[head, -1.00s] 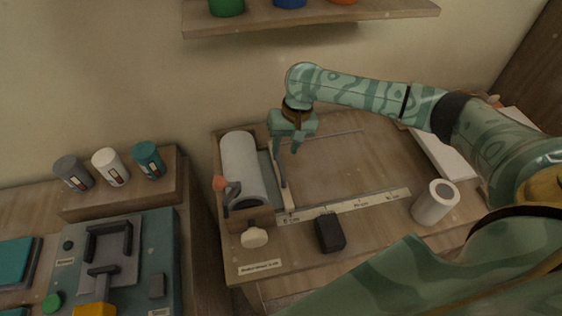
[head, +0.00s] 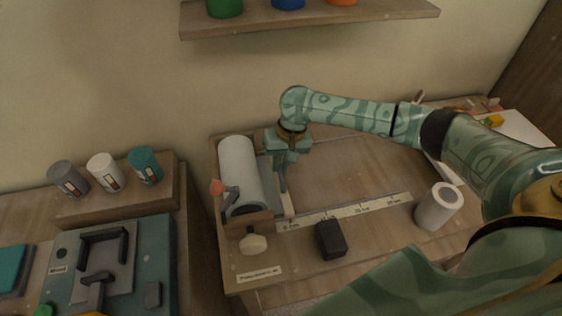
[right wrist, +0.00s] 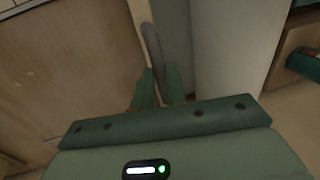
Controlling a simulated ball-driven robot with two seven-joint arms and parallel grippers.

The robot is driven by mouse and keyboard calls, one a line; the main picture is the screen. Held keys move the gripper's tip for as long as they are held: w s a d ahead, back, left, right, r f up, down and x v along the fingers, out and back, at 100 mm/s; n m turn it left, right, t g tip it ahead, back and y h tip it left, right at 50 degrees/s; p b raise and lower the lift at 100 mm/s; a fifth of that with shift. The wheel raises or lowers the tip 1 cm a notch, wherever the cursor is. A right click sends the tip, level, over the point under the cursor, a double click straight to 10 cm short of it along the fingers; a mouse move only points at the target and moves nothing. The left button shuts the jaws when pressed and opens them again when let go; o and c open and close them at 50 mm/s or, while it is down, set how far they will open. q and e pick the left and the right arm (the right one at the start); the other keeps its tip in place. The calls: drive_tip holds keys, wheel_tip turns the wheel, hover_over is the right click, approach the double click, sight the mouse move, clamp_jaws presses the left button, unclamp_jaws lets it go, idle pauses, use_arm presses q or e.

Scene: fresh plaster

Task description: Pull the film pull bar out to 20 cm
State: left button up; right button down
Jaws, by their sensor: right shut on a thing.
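The film pull bar (head: 289,204) is a pale strip with a dark arched handle, beside the white film roll (head: 240,172). It stands at the low left end of the printed scale (head: 350,210). My right gripper (head: 283,187) is over the bar and shut on its handle. In the right wrist view the grey handle (right wrist: 151,45) runs down between the green fingers (right wrist: 158,88), which hide part of it. The gripper also hides part of the bar in the head view. My left gripper is not in view.
The wooden top right of the bar is clear behind the scale. A shelf (head: 310,18) hangs above.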

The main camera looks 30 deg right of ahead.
drive_tip(key=shift+s+d+r+p, duration=0.1)
drive_tip(key=shift+d+r+p, duration=0.05)
drive_tip(key=shift+p, duration=0.2)
drive_tip(key=s+d+p, duration=0.1)
drive_tip(key=d+p, duration=0.2)
drive_tip(key=d, duration=0.2)
drive_tip(key=s+d+p, duration=0.2)
drive_tip(key=d+p, duration=0.2)
drive_tip(key=d, duration=0.2)
drive_tip(key=s+d+p, duration=0.1)
drive_tip(key=d+p, duration=0.2)
drive_tip(key=d, duration=0.3)
drive_tip(key=shift+s+d, duration=0.45)
drive_tip(key=shift+d, duration=0.55)
drive_tip(key=c, duration=1.4)
unclamp_jaws()
